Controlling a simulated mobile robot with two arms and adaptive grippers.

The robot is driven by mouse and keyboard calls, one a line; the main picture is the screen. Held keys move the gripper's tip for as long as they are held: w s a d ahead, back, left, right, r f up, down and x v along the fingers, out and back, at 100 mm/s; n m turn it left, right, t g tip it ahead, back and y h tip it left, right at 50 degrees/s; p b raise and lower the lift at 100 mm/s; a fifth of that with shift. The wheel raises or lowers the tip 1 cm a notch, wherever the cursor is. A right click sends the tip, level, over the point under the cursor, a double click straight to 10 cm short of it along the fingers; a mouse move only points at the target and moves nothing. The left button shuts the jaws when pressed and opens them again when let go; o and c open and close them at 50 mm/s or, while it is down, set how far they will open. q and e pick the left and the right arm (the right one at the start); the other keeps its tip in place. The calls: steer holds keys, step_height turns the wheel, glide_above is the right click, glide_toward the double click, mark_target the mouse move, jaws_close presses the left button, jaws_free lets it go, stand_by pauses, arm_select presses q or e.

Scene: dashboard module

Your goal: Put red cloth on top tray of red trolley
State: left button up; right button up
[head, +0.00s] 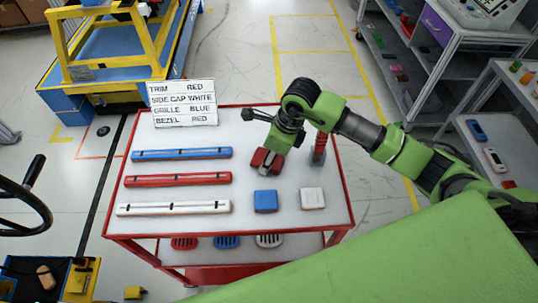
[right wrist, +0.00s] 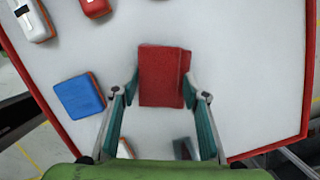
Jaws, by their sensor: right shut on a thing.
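The red cloth (head: 262,162) is a small folded-looking red block. My right gripper (head: 272,150) points down over the top tray of the red trolley and is shut on it. In the right wrist view the red cloth (right wrist: 162,76) sits between the two fingertips (right wrist: 161,92), which touch its sides. It is over the white top tray (head: 245,240); I cannot tell whether it touches the surface. The red trolley (head: 348,170) has a red rim round this tray. My left gripper is not in view.
Blue (head: 265,201) and white (head: 312,198) blocks lie near the right front of the tray. Blue (head: 182,154), red (head: 178,180) and white (head: 174,208) bars lie at left. A sign (head: 184,103) stands behind. A dark-based red post (head: 319,150) stands right of the gripper.

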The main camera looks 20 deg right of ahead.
mark_target(279, 162)
steer(key=shift+f, duration=0.1)
steer(key=shift+f, duration=0.15)
steer(key=o, duration=1)
steer(key=shift+r, duration=0.3)
steer(key=shift+d+r, duration=0.1)
steer(key=shift+r, duration=0.25)
steer(key=shift+b+v, duration=1.25)
steer(key=shift+v, duration=4.35)
